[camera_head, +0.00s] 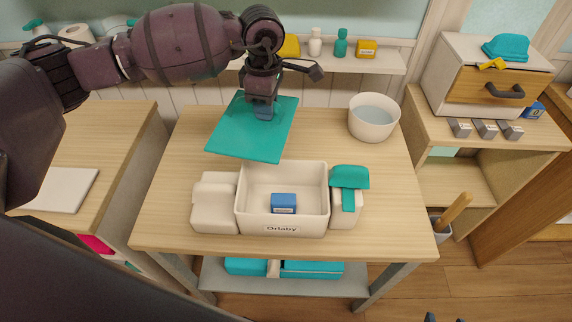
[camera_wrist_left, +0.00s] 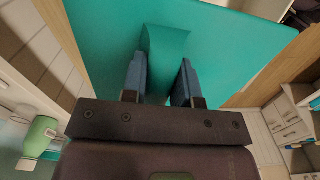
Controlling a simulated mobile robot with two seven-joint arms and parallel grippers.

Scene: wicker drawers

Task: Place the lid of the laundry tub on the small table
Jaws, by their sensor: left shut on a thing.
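The teal square lid (camera_head: 245,138) hangs in my left gripper (camera_head: 264,108), over the back left of the small wooden table (camera_head: 405,190). In the left wrist view the lid (camera_wrist_left: 230,35) spreads below the fingers. Its raised teal handle (camera_wrist_left: 163,60) sits between the two blue finger pads, and the gripper is shut on it. The white tub (camera_head: 283,232) stands open at the table's front middle, with a blue box (camera_head: 284,203) inside. The lid is behind and left of the tub; I cannot tell its exact height above the table. My right gripper is not clearly seen.
A white bowl of water (camera_head: 373,118) stands at the table's back right. White containers flank the tub, one on the left (camera_head: 214,207), one with a teal top (camera_head: 346,205). A shelf (camera_head: 345,60) with bottles runs behind.

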